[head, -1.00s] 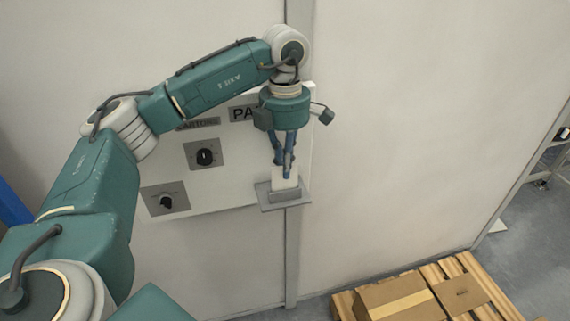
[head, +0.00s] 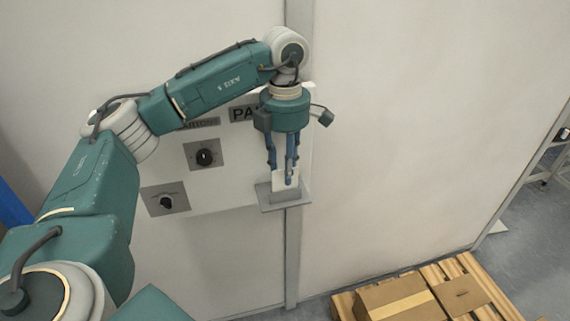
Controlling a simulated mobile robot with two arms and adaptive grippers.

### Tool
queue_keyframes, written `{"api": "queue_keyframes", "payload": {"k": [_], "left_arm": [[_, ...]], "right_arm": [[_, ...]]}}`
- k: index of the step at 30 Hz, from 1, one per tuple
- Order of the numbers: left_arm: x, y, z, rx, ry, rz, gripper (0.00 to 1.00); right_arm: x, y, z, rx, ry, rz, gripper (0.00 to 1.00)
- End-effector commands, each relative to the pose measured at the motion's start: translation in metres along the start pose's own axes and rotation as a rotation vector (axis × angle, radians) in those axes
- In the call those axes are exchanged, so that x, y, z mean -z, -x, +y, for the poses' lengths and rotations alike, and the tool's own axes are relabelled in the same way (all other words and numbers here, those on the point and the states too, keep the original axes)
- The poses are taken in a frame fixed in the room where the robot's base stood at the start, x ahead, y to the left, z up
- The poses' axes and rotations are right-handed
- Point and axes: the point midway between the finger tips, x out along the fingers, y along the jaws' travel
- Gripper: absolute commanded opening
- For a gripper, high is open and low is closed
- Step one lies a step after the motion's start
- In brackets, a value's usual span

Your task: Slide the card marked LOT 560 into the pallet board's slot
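A white card (head: 281,183) stands upright in the grey slot holder (head: 284,196) at the lower right of the white pallet board (head: 225,180). Its lower edge is hidden by the holder, and any marking on it cannot be read. My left gripper (head: 282,173) points down right above the holder. Its blue fingers are spread apart, with the card's upper part between or behind them. The gripper is open. My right gripper is not in view.
Two knobs on grey plates, an upper one (head: 205,156) and a lower one (head: 166,202), sit on the board left of the holder. Cardboard boxes (head: 400,299) lie on a wooden pallet at the lower right. The wall right of the board is bare.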

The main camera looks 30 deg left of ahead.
Motion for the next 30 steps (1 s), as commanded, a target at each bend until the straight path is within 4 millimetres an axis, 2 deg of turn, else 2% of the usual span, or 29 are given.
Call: {"api": "queue_keyframes", "payload": {"k": [5,12,18,24,30], "left_arm": [[-0.001,0.013,0.0,-0.001,0.0,-0.003,0.29],[-0.002,0.065,0.0,-0.002,-0.001,-0.006,0.29],[-0.001,0.097,0.001,-0.004,0.001,-0.003,0.29],[0.0,0.116,0.0,-0.001,0.0,0.0,0.29],[0.0,0.12,0.0,0.001,0.0,0.001,0.29]], "right_arm": [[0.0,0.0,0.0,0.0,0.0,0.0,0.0],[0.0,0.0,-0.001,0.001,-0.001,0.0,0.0],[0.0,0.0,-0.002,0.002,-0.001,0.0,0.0],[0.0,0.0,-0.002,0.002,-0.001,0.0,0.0],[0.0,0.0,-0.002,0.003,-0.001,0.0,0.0]]}}
